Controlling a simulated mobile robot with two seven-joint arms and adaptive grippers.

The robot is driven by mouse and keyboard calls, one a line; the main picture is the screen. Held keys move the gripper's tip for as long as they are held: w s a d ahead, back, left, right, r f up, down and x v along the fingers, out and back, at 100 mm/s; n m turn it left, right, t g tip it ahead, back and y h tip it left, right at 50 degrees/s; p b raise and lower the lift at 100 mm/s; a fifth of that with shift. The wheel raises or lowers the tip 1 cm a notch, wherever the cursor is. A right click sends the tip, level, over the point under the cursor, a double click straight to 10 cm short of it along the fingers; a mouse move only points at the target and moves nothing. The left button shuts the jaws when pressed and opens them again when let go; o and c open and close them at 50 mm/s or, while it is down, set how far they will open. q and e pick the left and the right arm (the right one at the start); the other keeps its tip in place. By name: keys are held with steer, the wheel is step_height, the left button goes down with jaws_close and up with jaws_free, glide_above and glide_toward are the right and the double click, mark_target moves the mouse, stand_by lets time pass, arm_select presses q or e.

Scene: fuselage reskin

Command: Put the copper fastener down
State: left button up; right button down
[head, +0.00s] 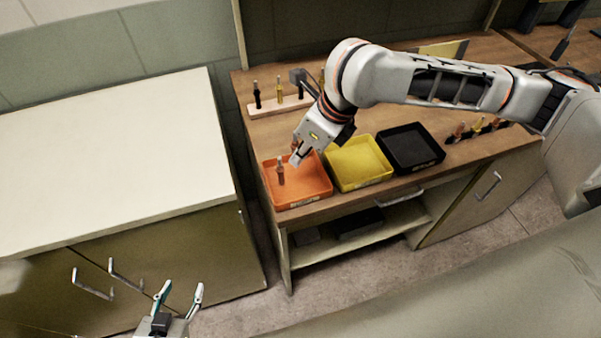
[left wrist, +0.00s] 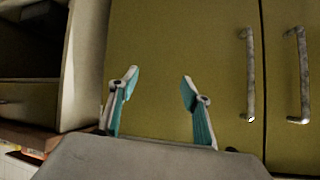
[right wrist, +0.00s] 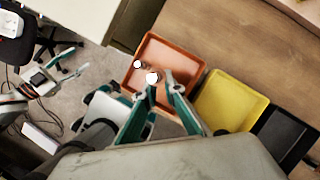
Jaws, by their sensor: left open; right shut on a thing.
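My right gripper (head: 297,157) is over the orange tray (head: 310,199) on the wooden bench. It is shut on a copper fastener, whose pale round end (right wrist: 152,78) shows between the fingertips in the right wrist view. In the head view the held fastener is mostly hidden by the gripper. Another copper-coloured fastener (head: 281,172) stands upright in the orange tray; its end also shows in the right wrist view (right wrist: 137,64), just beside the held one. I cannot tell whether the held one touches the tray floor. My left gripper (head: 180,287) is open and empty before the cabinet doors.
A yellow tray (head: 357,163) and a black tray (head: 411,148) stand right of the orange one. A pale rack (head: 277,107) with dark and yellow fasteners is behind. A dark rack with more fasteners (head: 478,124) is at the right. The white counter (head: 110,155) is clear.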

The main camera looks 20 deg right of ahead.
step_height(320, 180, down, 3)
steer(key=shift+r, duration=0.2)
step_height(320, 180, down, 4)
steer(key=shift+r+b, duration=0.1)
steer(key=shift+b, duration=0.25)
arm_select(q)
steer(key=shift+d, duration=0.6)
arm_select(e)
steer(key=c, duration=2.1)
jaws_free()
steer(key=shift+c, duration=0.2)
arm_select(q)
steer(key=shift+s+f, duration=0.1)
steer(key=shift+f, duration=0.05)
steer(key=shift+f, duration=0.1)
